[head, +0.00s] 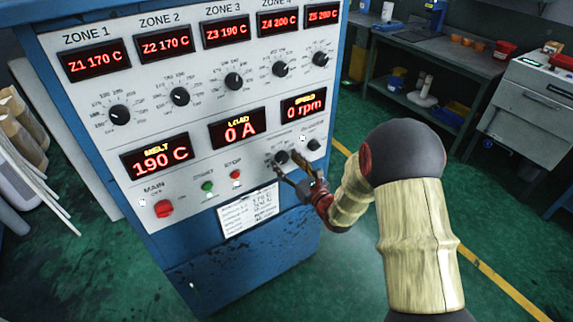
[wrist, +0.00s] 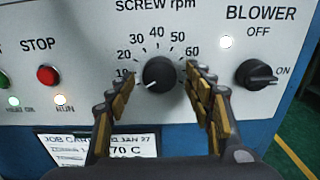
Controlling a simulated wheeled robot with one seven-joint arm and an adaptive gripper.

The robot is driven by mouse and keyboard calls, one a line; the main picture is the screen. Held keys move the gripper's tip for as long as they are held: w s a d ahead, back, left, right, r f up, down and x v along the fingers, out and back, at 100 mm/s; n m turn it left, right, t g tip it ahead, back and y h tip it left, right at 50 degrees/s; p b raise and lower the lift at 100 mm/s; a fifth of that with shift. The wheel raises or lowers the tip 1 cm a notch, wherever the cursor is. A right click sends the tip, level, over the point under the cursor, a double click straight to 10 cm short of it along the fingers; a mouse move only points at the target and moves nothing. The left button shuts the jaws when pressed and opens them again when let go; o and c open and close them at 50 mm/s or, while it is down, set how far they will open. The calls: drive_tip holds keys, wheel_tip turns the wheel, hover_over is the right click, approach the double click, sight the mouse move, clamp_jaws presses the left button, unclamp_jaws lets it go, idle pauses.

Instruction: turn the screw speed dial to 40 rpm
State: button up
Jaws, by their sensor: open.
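The screw speed dial (wrist: 159,74) is a round black knob under the label SCREW rpm. Its white mark points to the lower left, below the 10. Printed numbers from 10 to 60 arc over it, with 40 near the top. The dial also shows in the head view (head: 281,157), low on the panel's right side. My gripper (wrist: 155,80) is open, with one finger on each side of the dial; I cannot tell whether either touches it. In the head view my gripper (head: 287,166) reaches the panel from the right. The speed display (head: 304,107) reads 0 rpm.
The blower switch (wrist: 256,75) sits close right of my right finger. The red stop button (wrist: 47,75) is to the left. A job card (wrist: 105,150) is below. The load display (head: 238,130) reads 0 A. Green floor lies open right of the cabinet.

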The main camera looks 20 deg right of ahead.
drive_tip(key=shift+w, duration=0.1)
drive_tip(key=shift+c, duration=1)
drive_tip(key=c, duration=1)
drive_tip(key=shift+o, duration=0.2)
